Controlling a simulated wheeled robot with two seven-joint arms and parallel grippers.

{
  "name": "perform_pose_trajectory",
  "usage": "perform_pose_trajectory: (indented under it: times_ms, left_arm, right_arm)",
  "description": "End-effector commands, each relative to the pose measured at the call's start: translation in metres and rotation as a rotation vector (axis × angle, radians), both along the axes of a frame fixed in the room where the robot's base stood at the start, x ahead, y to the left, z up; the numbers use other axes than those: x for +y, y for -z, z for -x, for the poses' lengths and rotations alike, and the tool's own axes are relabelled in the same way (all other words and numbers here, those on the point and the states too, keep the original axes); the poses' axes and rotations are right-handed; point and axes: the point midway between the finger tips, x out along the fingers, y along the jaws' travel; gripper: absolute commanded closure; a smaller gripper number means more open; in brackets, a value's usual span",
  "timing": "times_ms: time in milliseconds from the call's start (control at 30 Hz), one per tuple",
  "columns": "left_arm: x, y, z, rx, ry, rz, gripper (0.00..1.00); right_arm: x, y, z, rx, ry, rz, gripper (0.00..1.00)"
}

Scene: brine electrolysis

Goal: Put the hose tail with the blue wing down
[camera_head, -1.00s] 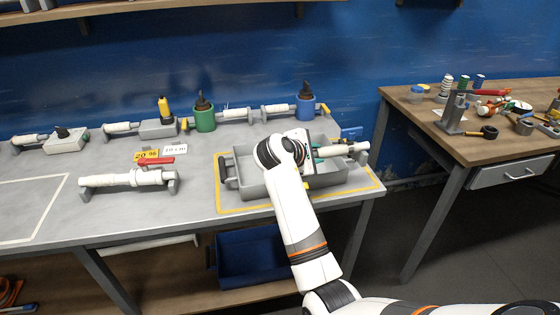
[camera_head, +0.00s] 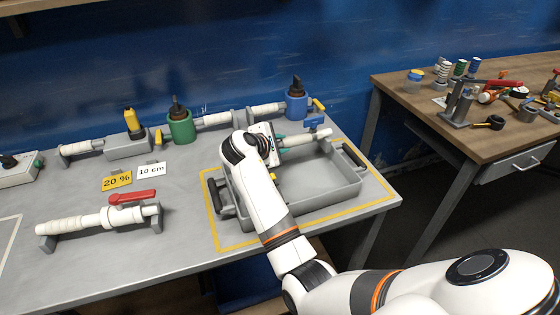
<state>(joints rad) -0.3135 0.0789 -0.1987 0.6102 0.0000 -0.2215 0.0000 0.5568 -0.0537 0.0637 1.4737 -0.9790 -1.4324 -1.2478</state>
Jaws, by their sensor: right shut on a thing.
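My right gripper (camera_head: 276,144) is shut on the white hose tail (camera_head: 303,138), seen at the back of the grey tray. The hose tail lies roughly level and points right, with a blue wing (camera_head: 314,121) on its upper side. My wrist covers its left end, and I cannot tell whether its underside touches the tray's back rim. The grey tray (camera_head: 318,204) stands inside a yellow outline on the table, and its visible floor is bare. My left gripper is not in view.
A white pipe with a red lever (camera_head: 131,197) rests on supports at left. Green (camera_head: 180,128) and blue (camera_head: 297,105) bottle holders stand at the back, beside another white pipe (camera_head: 216,119). Signs (camera_head: 117,180) stand mid-table. A wooden bench (camera_head: 412,103) with tools is at right.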

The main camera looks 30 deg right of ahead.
Motion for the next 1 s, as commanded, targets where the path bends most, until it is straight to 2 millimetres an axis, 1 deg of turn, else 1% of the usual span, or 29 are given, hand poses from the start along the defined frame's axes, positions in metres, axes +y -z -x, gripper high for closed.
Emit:
perform_pose_trajectory:
  times_ms: [167,200,300,433,667,700,767,800,833,1000]
  left_arm:
    - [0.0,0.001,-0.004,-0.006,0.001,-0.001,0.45]
    - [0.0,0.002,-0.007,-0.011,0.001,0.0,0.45]
    - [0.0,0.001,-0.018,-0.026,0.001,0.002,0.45]
    - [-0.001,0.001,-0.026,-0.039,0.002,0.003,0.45]
    - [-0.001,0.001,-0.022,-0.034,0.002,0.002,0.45]
    - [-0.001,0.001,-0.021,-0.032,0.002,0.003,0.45]
    - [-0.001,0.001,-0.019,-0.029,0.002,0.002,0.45]
    - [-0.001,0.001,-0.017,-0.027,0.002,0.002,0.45]
    - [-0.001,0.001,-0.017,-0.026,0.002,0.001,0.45]
    - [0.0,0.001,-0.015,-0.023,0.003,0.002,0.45]
  right_arm:
    - [0.0,0.028,0.0,0.003,-0.001,0.0,0.99]
    - [0.0,0.035,0.0,0.004,0.0,0.0,0.99]
    - [0.0,0.047,0.0,0.001,0.0,0.0,0.99]
    - [0.0,0.051,0.0,-0.002,0.0,0.001,0.99]
    - [0.0,0.051,0.0,-0.001,0.0,0.0,0.99]
    - [0.0,0.053,0.0,0.0,-0.001,-0.001,0.7]
    - [0.0,0.053,0.0,-0.001,0.0,-0.001,0.6]
    - [0.0,0.053,0.0,0.0,-0.001,-0.001,0.54]
    - [0.0,0.053,0.0,0.0,-0.001,-0.001,0.5]
    - [0.0,0.052,0.0,0.0,0.0,0.0,0.5]
